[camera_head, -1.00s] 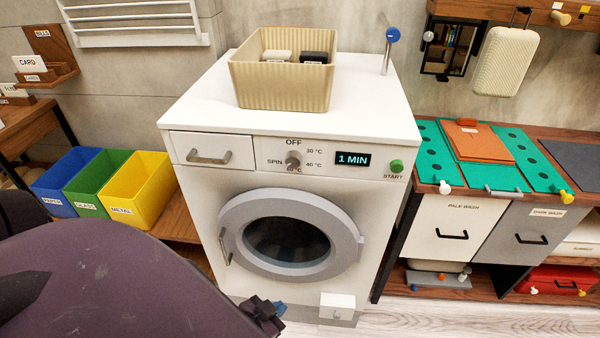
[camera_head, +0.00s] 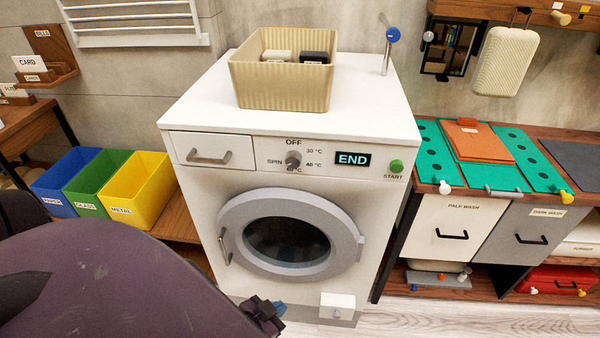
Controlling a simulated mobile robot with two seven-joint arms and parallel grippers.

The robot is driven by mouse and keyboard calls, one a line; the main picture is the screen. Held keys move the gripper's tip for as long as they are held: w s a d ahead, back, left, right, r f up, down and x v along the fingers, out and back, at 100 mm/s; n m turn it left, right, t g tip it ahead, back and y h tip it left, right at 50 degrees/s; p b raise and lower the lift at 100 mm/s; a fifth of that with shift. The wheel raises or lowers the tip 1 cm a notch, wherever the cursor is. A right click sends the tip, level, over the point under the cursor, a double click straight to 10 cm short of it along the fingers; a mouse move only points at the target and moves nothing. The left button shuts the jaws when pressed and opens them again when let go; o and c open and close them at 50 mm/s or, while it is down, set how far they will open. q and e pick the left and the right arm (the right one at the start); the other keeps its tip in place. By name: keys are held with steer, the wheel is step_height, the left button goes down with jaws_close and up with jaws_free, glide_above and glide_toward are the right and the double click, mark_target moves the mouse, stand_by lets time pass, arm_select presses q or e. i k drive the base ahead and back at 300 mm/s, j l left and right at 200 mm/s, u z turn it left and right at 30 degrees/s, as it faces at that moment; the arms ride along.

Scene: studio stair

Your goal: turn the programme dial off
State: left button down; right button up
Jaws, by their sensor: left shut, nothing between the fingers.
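The programme dial (camera_head: 293,160) is a small grey knob on the front panel of the white washing machine (camera_head: 190,190). OFF is printed above it, SPIN to its left, 30 °C and 40 °C to its right, and a partly hidden label below. I cannot tell for sure which label it points at. The display (camera_head: 353,159) reads END. The round door (camera_head: 228,222) is closed. My left gripper (camera_head: 272,312) is shut and empty, low in front of the machine, well below the dial and partly hidden by my arm. My right gripper is not in view.
A green START button (camera_head: 396,166) sits right of the display. A beige basket (camera_head: 282,88) stands on top. Blue, green and yellow bins (camera_head: 137,190) stand at the left. A wooden unit with drawers (camera_head: 450,231) is at the right. The space before the dial is clear.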

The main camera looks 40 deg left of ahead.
mark_target(294, 159)
steer(key=k+j+u, duration=0.15)
steer(key=j, duration=0.15)
steer(key=k+j+u, duration=0.15)
steer(key=j, duration=0.15)
steer(key=k+j+u, duration=0.2)
steer(key=j, duration=0.15)
steer(key=j+u, duration=0.15)
steer(key=j, duration=0.2)
steer(key=k, duration=0.05)
